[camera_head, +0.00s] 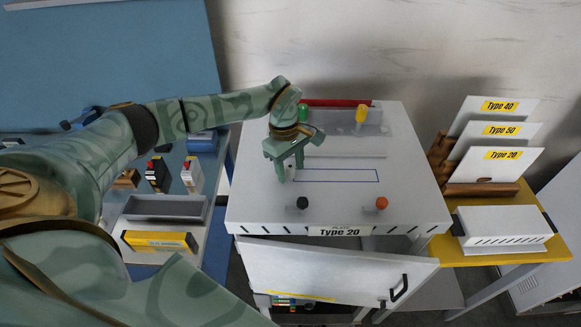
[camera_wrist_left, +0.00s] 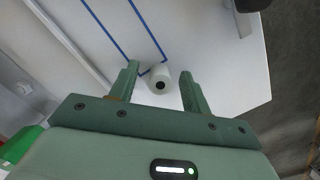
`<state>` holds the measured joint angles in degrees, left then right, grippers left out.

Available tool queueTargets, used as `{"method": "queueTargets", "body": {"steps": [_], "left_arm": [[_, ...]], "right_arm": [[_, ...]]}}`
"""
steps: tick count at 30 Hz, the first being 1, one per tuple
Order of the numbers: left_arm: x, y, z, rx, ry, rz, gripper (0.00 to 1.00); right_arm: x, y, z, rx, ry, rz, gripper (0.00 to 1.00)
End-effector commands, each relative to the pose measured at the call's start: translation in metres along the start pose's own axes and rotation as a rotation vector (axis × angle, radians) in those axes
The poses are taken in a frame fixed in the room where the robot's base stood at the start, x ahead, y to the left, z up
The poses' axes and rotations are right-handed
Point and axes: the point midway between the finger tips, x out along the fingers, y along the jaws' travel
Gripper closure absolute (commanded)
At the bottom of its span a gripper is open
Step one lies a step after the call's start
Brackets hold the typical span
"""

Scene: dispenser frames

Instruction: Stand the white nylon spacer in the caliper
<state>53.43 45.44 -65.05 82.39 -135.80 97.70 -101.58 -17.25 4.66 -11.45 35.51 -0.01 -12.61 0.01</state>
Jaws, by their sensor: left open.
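The white nylon spacer (camera_wrist_left: 157,74) shows in the left wrist view as a short white cylinder with a dark round hole. It is on the white tabletop, by the corner of a blue outline. My left gripper (camera_head: 290,172) is open over the left end of that outline. In the left wrist view my left gripper (camera_wrist_left: 160,71) has one finger on each side of the spacer, with a gap visible on the right. I cannot clearly make out the spacer in the head view. I cannot pick out the caliper for sure. My right gripper is out of view.
The white cabinet top (camera_head: 415,200) carries a black knob (camera_head: 302,202), an orange knob (camera_head: 382,203), and green and yellow pieces at the back. A "Type 20" label (camera_head: 340,232) is on its front edge. A yellow side table (camera_head: 520,205) stands right.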

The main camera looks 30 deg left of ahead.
Motion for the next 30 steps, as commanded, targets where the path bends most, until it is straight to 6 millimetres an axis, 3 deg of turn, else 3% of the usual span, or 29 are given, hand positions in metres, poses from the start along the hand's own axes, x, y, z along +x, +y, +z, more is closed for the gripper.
{"method": "queueTargets", "body": {"steps": [7,8,12,13,24,30], "left_arm": [[0.004,0.0,-0.001,0.0,0.001,0.001,0.52],[0.004,0.0,-0.001,0.0,0.001,0.001,0.58],[0.004,0.0,-0.001,0.0,0.001,0.001,0.97],[0.004,0.0,-0.001,0.0,0.001,0.001,1.0],[0.0,0.0,0.0,0.001,0.001,0.002,1.0],[-0.028,0.001,0.003,0.002,0.004,0.007,1.0]], "right_arm": [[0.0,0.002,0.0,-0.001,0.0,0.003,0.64],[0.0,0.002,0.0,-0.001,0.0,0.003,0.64],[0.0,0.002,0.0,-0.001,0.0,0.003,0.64],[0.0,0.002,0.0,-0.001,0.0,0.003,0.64],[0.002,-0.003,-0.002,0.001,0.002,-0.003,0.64],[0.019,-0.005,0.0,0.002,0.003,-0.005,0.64]]}}
